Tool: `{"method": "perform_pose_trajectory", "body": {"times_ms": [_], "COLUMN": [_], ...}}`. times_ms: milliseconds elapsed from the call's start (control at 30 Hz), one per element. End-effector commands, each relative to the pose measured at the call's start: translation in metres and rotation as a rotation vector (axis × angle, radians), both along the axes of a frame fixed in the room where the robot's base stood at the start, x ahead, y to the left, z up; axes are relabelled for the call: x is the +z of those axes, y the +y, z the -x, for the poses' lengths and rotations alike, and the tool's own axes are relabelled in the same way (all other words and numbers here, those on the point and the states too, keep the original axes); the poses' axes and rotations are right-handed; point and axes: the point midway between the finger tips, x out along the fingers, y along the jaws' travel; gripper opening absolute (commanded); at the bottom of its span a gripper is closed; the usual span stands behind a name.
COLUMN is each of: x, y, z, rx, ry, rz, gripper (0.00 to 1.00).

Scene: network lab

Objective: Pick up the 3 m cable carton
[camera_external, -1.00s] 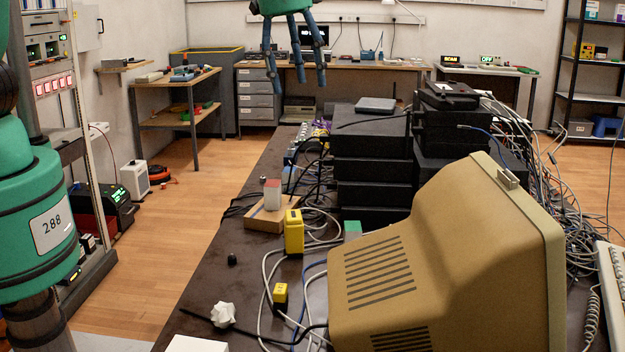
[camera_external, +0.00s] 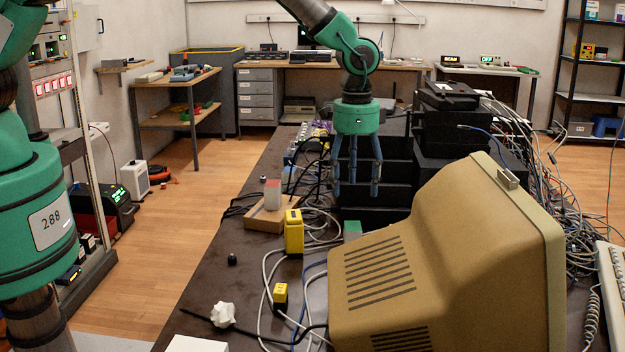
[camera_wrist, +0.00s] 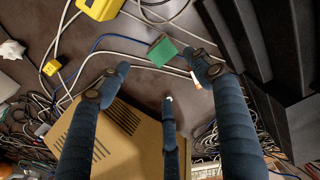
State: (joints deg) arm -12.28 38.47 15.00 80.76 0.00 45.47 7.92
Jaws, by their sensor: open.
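Several small cartons are on the dark bench, and I cannot read which is marked 3 m. A green-topped carton (camera_external: 352,230) stands behind the beige monitor, which partly hides it; it also shows in the wrist view (camera_wrist: 163,51). A taller yellow carton (camera_external: 293,232) stands to its left and is cut by the top edge of the wrist view (camera_wrist: 100,7). A red and white carton (camera_external: 272,196) stands on a wooden block. My gripper (camera_external: 357,190) is open and empty, fingers down, above the green-topped carton. In the wrist view my gripper (camera_wrist: 158,77) has its fingers spread near that carton.
The beige monitor (camera_external: 440,270) is a large obstacle at front right. Stacked black equipment (camera_external: 372,182) stands close behind the gripper. Loose cables (camera_external: 320,222) run around the cartons. A small yellow box (camera_external: 280,294) and a white crumpled object (camera_external: 223,314) lie nearer.

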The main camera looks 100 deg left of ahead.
Motion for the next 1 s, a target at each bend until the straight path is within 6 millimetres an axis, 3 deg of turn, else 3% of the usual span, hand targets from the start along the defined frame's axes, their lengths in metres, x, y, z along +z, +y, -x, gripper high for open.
{"method": "perform_pose_trajectory", "body": {"times_ms": [633,1000], "x": [-0.018,-0.068], "y": [0.003,0.003], "z": [-0.001,-0.001], "rx": [0.001,0.001], "ry": [0.006,0.008], "rz": [0.001,0.002], "gripper": [0.65,0.65]}}
